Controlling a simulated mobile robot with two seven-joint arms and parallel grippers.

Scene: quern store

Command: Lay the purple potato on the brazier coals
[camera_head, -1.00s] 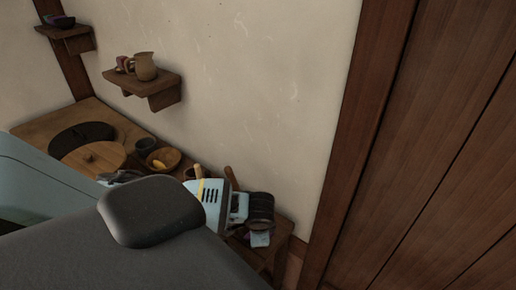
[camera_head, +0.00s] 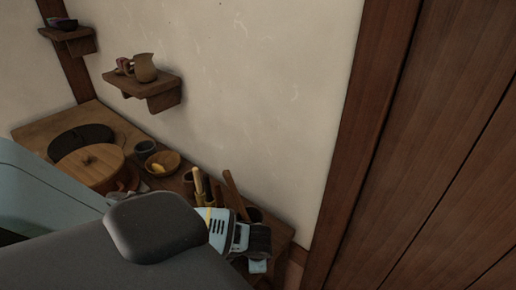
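No purple potato can be made out for certain. A small bowl (camera_head: 66,26) with a purplish rim or contents sits on the upper left shelf, too small to tell. No glowing coals show. A dark round thing (camera_head: 78,143) on the counter, partly behind a round wooden lid-like disc (camera_head: 90,165), may be the brazier; I cannot be sure. A pale wrist with a dark end, seemingly my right gripper (camera_head: 258,244), is over the counter's right end; its fingers are unclear. A small grey piece, perhaps my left gripper (camera_head: 142,188), shows behind my grey arm, mostly hidden.
The wooden counter (camera_head: 92,115) runs along the wall. It holds a dark cup (camera_head: 146,147), a bowl (camera_head: 172,159) with something yellow in it, and upright utensils (camera_head: 230,192). A wall shelf (camera_head: 160,94) holds a jug (camera_head: 146,68). Wooden panelling (camera_head: 430,150) fills the right.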

